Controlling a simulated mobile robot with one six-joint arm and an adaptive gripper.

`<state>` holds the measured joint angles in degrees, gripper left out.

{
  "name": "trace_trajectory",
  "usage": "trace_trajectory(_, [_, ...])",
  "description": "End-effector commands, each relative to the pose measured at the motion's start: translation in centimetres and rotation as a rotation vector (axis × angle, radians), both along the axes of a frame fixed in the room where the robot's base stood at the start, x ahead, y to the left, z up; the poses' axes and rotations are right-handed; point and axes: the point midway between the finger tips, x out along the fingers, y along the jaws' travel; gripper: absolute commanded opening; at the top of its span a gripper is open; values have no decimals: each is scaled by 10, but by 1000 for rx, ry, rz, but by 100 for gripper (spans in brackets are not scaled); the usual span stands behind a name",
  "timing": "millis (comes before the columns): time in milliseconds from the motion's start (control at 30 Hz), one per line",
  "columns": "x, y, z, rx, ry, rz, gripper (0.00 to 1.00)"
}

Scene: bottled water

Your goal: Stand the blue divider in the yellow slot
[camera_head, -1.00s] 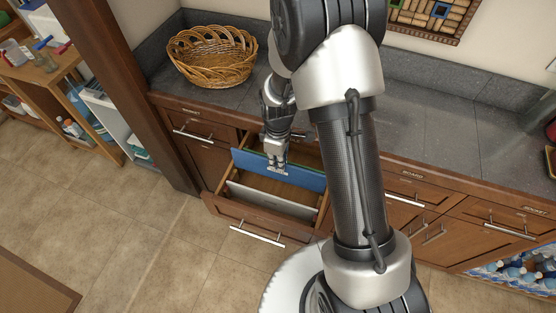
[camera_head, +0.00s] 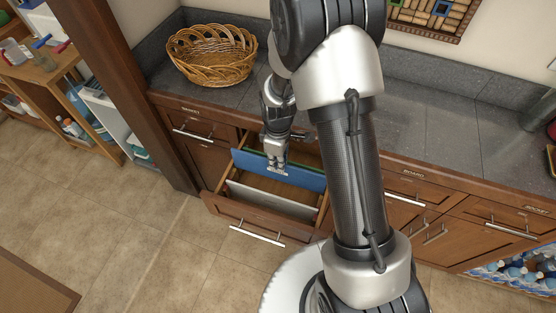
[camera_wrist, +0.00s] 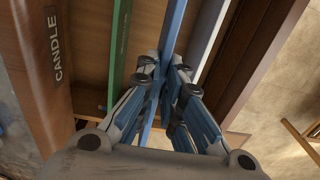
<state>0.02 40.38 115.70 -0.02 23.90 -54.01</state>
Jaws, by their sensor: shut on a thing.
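The blue divider (camera_head: 250,164) stands upright across the open drawer (camera_head: 215,199), between a green divider and a pale one. My gripper (camera_head: 276,170) is shut on the top edge of the blue divider. In the wrist view the blue divider (camera_wrist: 172,35) runs between the two fingers of my gripper (camera_wrist: 162,100). The divider's bottom edge is hidden, so I cannot tell whether it sits in a slot. I cannot make out a yellow slot in either view.
The green divider (camera_wrist: 119,50) stands beside the blue one, nearer the cabinet. The pale divider (camera_head: 270,199) stands nearer the drawer front. A wicker basket (camera_head: 212,52) sits on the counter (camera_head: 440,130). A wooden post (camera_head: 130,80) rises left of the drawer.

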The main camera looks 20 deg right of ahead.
Motion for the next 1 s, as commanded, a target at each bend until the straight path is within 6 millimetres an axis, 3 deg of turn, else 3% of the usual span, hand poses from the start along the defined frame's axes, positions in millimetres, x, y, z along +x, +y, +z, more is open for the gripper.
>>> trace_trajectory(1000, [0,0,-26,0,0,0,0])
